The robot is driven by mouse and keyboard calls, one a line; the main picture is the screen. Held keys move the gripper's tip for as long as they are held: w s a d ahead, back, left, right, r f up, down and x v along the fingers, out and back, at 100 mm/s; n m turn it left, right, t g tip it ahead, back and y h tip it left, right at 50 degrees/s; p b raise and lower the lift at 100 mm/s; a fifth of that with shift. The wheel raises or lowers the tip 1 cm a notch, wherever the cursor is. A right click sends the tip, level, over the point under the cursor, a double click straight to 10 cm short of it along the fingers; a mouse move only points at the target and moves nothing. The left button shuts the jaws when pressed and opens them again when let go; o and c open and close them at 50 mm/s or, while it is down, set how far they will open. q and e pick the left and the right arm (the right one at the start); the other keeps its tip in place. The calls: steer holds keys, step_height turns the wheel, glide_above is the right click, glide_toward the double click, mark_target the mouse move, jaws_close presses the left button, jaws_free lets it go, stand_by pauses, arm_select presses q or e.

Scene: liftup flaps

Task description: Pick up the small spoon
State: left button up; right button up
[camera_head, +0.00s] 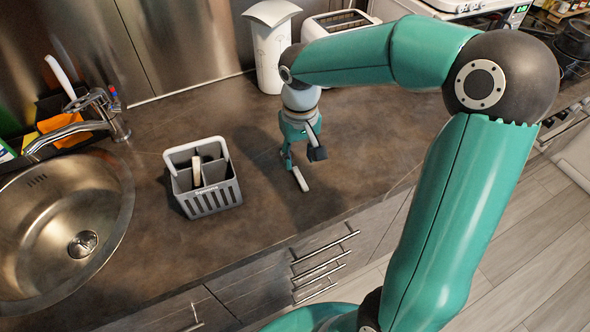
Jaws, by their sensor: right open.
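A small pale, stick-like thing (300,179) is just below my right gripper (302,158). It may be the small spoon, but it is too small to tell. The gripper points down over the counter, its fingers spread apart and nothing visible between them. I cannot tell whether a finger touches the pale thing. A grey and white cutlery caddy (212,201) stands to the left of the gripper. A cream-coloured handle (196,172) stands upright in it; its lower end is hidden. My left gripper is out of view.
The brown counter (250,130) is clear around the caddy. A steel sink (55,210) with a tap (75,130) is at left. A white canister (268,50) and a toaster (335,22) stand behind my right arm. Drawers (320,265) lie below the front edge.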

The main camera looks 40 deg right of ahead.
mark_target(298, 174)
steer(key=shift+w+f+p, duration=0.15)
steer(key=shift+f+p, duration=0.2)
steer(key=shift+f, duration=2.65)
jaws_close()
